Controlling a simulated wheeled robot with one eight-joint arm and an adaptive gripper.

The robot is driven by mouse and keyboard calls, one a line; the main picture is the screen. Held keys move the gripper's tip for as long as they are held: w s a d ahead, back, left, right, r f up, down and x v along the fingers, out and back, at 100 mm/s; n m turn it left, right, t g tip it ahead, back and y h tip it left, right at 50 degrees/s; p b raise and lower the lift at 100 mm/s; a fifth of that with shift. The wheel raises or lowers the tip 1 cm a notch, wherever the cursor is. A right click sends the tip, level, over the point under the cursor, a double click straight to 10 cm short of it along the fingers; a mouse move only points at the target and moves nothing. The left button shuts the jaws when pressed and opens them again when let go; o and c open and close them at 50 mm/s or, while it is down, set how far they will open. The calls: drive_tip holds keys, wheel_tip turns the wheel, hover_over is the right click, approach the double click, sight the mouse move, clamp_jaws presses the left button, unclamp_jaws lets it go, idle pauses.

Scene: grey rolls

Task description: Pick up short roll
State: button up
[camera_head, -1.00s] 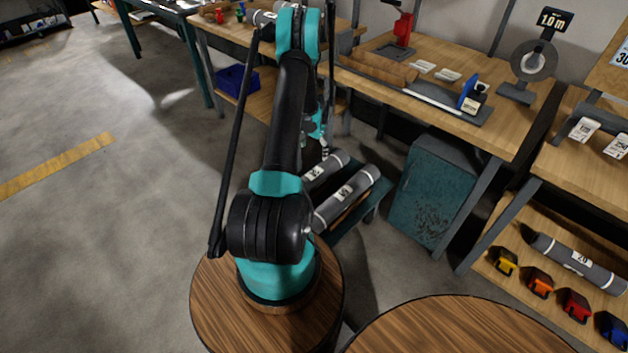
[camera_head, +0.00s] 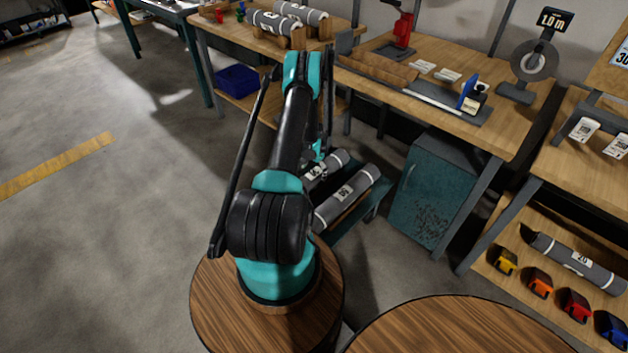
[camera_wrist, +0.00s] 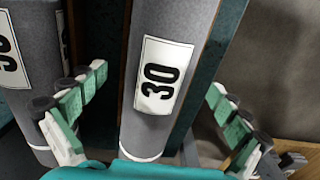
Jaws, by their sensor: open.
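Two grey rolls with white number labels lie side by side on a low teal stand (camera_head: 372,212) in the head view. The nearer roll (camera_head: 362,184) shows clearly; the farther roll (camera_head: 338,160) is partly hidden by my arm. My gripper (camera_head: 318,152) is low over the farther roll. In the wrist view my open gripper (camera_wrist: 158,108) has its fingers on either side of a roll marked 30 (camera_wrist: 172,35), with gaps visible. Another labelled roll (camera_wrist: 38,60) is beyond the left finger. I cannot tell for sure which roll is short.
A wooden divider stands between the rolls. A teal cabinet (camera_head: 432,195) is right of the stand. Workbenches (camera_head: 435,75) run behind, with more rolls (camera_head: 275,22) on top. A lower shelf at right holds another roll (camera_head: 575,262). Open floor (camera_head: 110,230) is at left.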

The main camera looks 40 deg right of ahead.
drive_tip(key=shift+f, duration=1.25)
drive_tip(key=shift+c, duration=0.5)
drive_tip(key=c, duration=1.6)
